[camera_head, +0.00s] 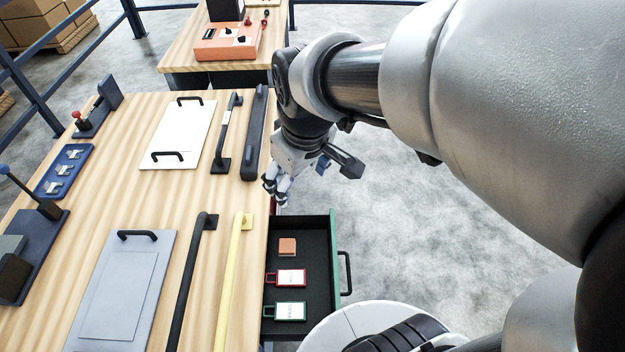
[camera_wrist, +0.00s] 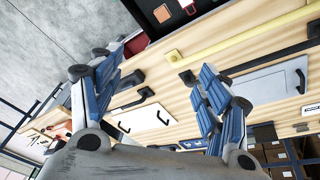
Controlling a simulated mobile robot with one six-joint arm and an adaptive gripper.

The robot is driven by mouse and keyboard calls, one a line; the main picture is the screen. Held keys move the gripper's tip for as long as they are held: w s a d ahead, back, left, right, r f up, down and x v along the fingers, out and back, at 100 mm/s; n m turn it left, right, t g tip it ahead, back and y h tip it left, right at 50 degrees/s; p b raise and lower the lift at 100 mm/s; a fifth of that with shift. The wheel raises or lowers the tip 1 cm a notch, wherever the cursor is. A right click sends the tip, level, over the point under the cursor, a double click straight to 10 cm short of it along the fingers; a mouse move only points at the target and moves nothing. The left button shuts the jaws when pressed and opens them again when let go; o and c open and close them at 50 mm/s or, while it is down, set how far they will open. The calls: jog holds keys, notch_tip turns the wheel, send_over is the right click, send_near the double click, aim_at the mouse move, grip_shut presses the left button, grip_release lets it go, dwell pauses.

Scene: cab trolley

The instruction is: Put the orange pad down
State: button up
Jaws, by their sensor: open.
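The orange pad (camera_head: 287,247) is a small flat square lying in the open drawer (camera_head: 322,230), near its far end. It also shows in the wrist view (camera_wrist: 162,13), inside the dark drawer at the top. My gripper (camera_head: 275,190) is over the table's right edge, beyond the drawer's far wall and apart from the pad. In the wrist view my gripper (camera_wrist: 150,95) has its blue-padded fingers spread wide with nothing between them.
The drawer also holds a red-framed tag (camera_head: 287,278) and a green-framed tag (camera_head: 289,312). On the wooden table (camera_head: 120,200) are a yellow bar (camera_head: 233,285), black handles, a white panel (camera_head: 178,132) and a grey panel (camera_head: 122,290). Bare floor lies right of the drawer.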

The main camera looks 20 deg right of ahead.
jog(key=s+r+m+t, duration=0.1)
jog(key=s+r+m, duration=0.2)
jog(key=s, duration=1)
jog(key=shift+s+r+m, duration=0.15)
jog(key=shift+s+m, duration=0.05)
jog(key=shift+m, duration=0.3)
jog(key=shift+o, duration=0.5)
jog(key=shift+w, duration=0.1)
